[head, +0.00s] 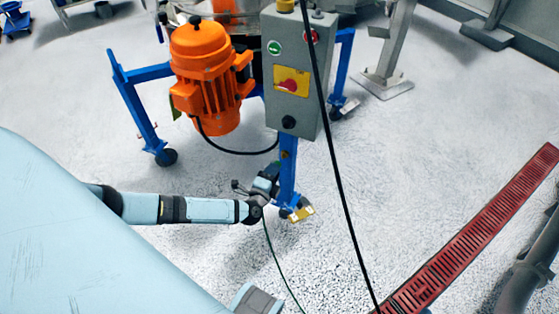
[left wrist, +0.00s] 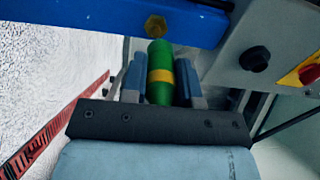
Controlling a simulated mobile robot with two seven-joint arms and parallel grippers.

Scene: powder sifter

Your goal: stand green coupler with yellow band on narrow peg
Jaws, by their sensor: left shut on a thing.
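The green coupler with a yellow band (left wrist: 160,92) shows in the left wrist view. My left gripper (left wrist: 160,68) is shut on it, with one blue-grey finger on each side. The coupler's far end points toward a blue beam, close to a brass hexagonal piece on it (left wrist: 155,26). I cannot tell whether they touch. In the head view my left gripper (head: 268,180) is beside the blue leg below the grey control box, and the coupler is too small to make out clearly. I cannot identify the narrow peg for certain. My right gripper is not in view.
The grey control box (head: 297,75) with buttons and a red-and-yellow switch stands right above my left gripper. An orange motor (head: 207,75) hangs on the blue wheeled frame (head: 135,105). A black cable (head: 335,160) crosses in front. A red floor grate (head: 480,235) lies at right.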

